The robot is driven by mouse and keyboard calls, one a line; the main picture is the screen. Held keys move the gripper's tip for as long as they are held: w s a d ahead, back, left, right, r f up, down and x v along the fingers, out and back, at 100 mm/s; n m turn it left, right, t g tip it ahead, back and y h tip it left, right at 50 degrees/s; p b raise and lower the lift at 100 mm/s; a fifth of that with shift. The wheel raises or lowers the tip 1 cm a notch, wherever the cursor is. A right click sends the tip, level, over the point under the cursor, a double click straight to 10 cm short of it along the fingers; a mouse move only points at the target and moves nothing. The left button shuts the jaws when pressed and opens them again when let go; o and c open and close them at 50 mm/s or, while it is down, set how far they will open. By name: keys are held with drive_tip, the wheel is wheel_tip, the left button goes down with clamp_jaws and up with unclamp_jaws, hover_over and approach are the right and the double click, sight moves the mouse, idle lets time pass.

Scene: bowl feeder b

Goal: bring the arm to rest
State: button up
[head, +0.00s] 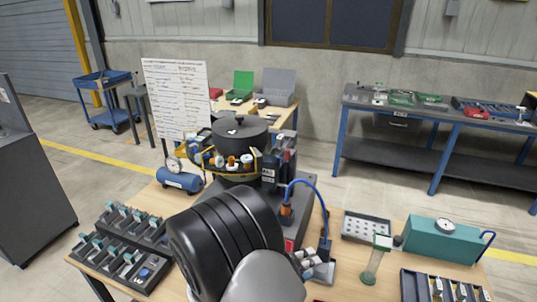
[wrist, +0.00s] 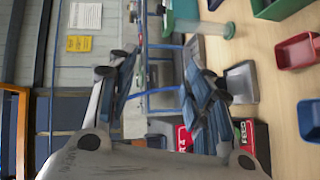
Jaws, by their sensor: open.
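My gripper (wrist: 162,62) shows in the wrist view with its two dark-padded fingers spread apart and nothing between them. In the wrist view, which is turned sideways, the bench top (wrist: 285,110) lies to the right of the fingers.
A black rack (head: 118,243) sits at the bench's left. In the wrist view, a red bin (wrist: 297,52) and red box (wrist: 255,140) lie right of the fingers.

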drive_tip(key=s+d+r+m+g+y, duration=0.45)
drive_tip(key=s+d+r+g, duration=0.25)
drive_tip(key=s+d+r, duration=0.4)
drive_tip(key=s+a+r+t+y, duration=0.2)
drive_tip(key=s+y, duration=0.2)
drive_tip(key=s, duration=0.1)
drive_tip(key=s+a+r+t+y, duration=0.2)
drive_tip(key=s+a+r+y, duration=0.1)
drive_tip(key=s+y, duration=0.2)
drive_tip(key=shift+s+a, duration=0.3)
drive_tip(key=shift+s, duration=0.35)
